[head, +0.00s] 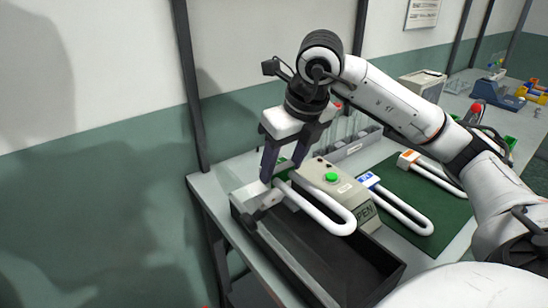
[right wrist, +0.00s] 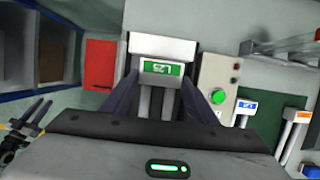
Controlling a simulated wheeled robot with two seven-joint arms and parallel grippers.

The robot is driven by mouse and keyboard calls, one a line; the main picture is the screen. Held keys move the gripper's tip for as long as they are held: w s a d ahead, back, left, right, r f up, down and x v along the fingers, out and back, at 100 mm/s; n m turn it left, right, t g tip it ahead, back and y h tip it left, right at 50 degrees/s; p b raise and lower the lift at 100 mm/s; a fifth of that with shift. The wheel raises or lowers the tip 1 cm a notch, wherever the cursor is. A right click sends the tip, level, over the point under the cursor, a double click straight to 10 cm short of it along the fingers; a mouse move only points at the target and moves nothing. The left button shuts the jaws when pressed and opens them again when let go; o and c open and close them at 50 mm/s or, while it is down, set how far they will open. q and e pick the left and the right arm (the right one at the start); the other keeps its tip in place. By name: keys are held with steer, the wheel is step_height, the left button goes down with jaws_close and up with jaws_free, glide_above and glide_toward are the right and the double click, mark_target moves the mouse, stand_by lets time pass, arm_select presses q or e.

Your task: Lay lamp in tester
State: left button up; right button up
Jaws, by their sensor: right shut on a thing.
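My right gripper (head: 289,170) is shut on a U-shaped white lamp (head: 333,223) near its base. The lamp is roughly level, over the dark tray of the tester. Its green label shows between the fingers in the right wrist view (right wrist: 161,67). The tester has a beige box (head: 346,189) with a green button (head: 331,178) and a white end block (head: 250,197) by the gripper. Whether the lamp's base touches this block I cannot tell. A dark pronged part at the left edge of the right wrist view looks like my left gripper (right wrist: 25,122); its opening is unclear.
A blue-labelled lamp (head: 401,207) and an orange-labelled lamp (head: 437,176) lie on the green mat (head: 448,214) to the right. A grey rack with clear tubes (head: 350,146) stands behind the tester. A red bin (right wrist: 101,64) shows in the right wrist view.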

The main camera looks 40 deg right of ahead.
mark_target(283, 181)
steer(key=shift+s+f+b, duration=0.15)
steer(key=shift+f+b, duration=0.2)
steer(key=shift+f, duration=0.15)
step_height(283, 181, down, 4)
steer(key=b, duration=0.3)
steer(key=shift+r, duration=0.25)
step_height(283, 181, down, 2)
steer(key=shift+f+b, duration=0.2)
steer(key=shift+b, duration=0.85)
steer(key=shift+f+b, duration=0.7)
steer(key=shift+f, duration=0.45)
steer(key=shift+w+f+b, duration=0.3)
steer(key=shift+f+b, duration=0.2)
steer(key=shift+b, duration=0.1)
steer(key=shift+w+f+b, duration=0.2)
steer(key=shift+f+b, duration=0.1)
steer(key=shift+f, duration=0.25)
steer(key=o, duration=1.2)
